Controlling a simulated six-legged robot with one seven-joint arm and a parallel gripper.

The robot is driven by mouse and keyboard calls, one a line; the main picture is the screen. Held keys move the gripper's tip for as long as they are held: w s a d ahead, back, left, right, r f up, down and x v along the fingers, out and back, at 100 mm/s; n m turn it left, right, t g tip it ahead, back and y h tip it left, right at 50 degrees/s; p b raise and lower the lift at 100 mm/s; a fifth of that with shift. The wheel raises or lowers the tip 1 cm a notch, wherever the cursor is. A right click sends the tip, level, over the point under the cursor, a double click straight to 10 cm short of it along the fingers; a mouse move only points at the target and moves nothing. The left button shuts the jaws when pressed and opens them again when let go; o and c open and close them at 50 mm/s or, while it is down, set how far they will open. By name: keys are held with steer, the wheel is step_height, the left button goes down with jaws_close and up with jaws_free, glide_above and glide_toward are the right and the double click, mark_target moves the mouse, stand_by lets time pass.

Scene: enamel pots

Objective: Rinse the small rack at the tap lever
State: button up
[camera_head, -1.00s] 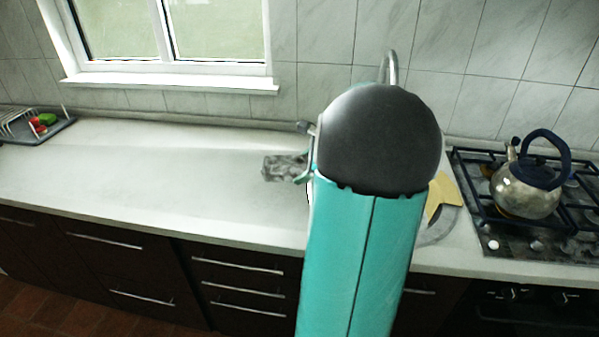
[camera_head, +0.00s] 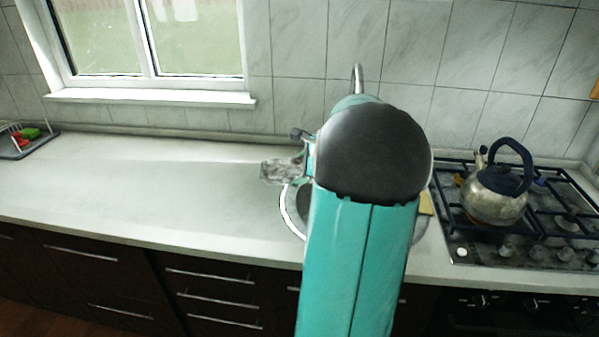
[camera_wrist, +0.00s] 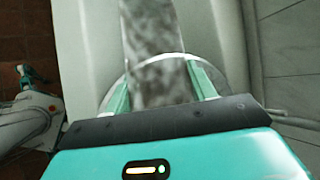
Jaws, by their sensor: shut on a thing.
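The small rack (camera_head: 279,171) appears as a flat, grey mottled piece with no clear bars. It also shows in the wrist view (camera_wrist: 152,50), stretching away from me. My gripper (camera_wrist: 157,76) is shut on it, with one teal finger along each side. In the head view the rack sticks out left of my arm, above the counter near the left rim of a round sink (camera_head: 287,212). The tap's spout (camera_head: 357,78) rises behind my arm. The tap lever is not visible, and my arm hides most of the sink.
A kettle (camera_head: 494,197) stands on the gas hob (camera_head: 470,251) at right. A dark tray (camera_head: 18,153) with red and green things is at far left. The white counter (camera_head: 150,185) between is clear. A yellow thing (camera_head: 425,203) is partly hidden right of my arm.

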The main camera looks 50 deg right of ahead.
steer(key=shift+w+d+f, duration=0.2)
steer(key=shift+d, duration=0.25)
steer(key=shift+w+d+f, duration=0.2)
steer(key=shift+d, duration=0.2)
steer(key=shift+s+d, duration=0.1)
steer(key=shift+d, duration=0.15)
steer(key=shift+w+d+f, duration=0.1)
steer(key=shift+w+d, duration=0.05)
steer(key=shift+d, duration=0.25)
steer(key=shift+w+d+f, duration=0.1)
steer(key=shift+d, duration=0.3)
steer(key=d+f, duration=0.2)
steer(key=d, duration=0.8)
steer(key=shift+w, duration=0.35)
steer(key=shift+s+d, duration=0.1)
steer(key=shift+s, duration=0.5)
steer(key=shift+w, duration=0.15)
steer(key=shift+w, duration=0.45)
